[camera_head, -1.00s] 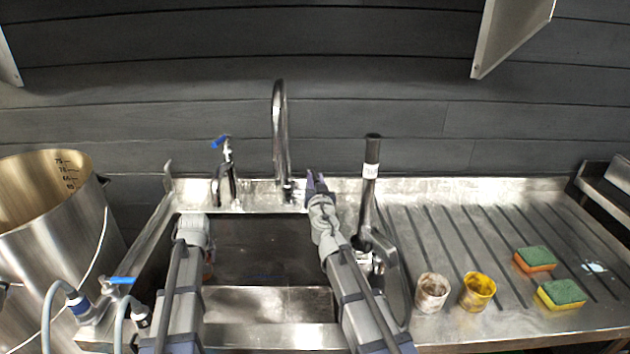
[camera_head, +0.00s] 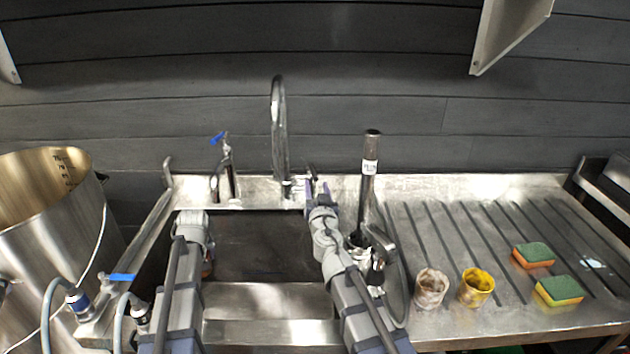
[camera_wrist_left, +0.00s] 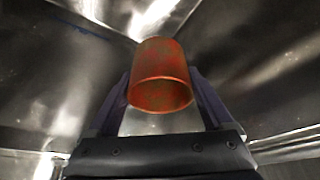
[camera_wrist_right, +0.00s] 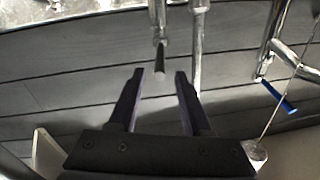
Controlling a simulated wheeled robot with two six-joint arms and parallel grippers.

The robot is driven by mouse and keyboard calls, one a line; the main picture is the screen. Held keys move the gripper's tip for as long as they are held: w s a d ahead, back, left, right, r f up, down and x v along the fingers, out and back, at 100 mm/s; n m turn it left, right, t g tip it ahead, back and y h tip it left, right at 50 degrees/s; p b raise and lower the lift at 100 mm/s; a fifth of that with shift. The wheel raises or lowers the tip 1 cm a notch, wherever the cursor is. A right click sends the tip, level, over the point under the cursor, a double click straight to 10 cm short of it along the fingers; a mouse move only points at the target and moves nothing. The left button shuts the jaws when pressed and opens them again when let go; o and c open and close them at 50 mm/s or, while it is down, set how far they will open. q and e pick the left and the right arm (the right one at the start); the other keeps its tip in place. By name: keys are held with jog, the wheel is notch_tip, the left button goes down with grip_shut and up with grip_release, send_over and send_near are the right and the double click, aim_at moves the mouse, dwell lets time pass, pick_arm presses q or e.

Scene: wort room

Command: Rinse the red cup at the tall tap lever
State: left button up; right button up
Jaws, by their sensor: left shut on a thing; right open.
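The red cup (camera_wrist_left: 160,75) is between the fingers of my left gripper (camera_wrist_left: 160,90), which is shut on it inside the sink. In the head view only a small reddish patch of the cup (camera_head: 207,268) shows beside my left arm. The tall tap (camera_head: 279,130) is a chrome swan neck behind the sink, with a short dark lever (camera_head: 311,172) at its right. My right gripper (camera_head: 318,187) is open and empty just in front of that lever. In the right wrist view the dark lever (camera_wrist_right: 160,62) lies ahead, between the lines of the open fingers. I see no water stream.
A small blue-handled tap (camera_head: 226,165) stands left of the tall tap. An upright pipe with a sprayer (camera_head: 368,180) is close right of my right arm. A stained whitish cup (camera_head: 431,288), a yellow cup (camera_head: 476,288) and two sponges (camera_head: 558,291) sit on the drainboard.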

jog(key=s, duration=0.5)
jog(key=shift+s+d, duration=0.25)
jog(key=shift+s, duration=0.1)
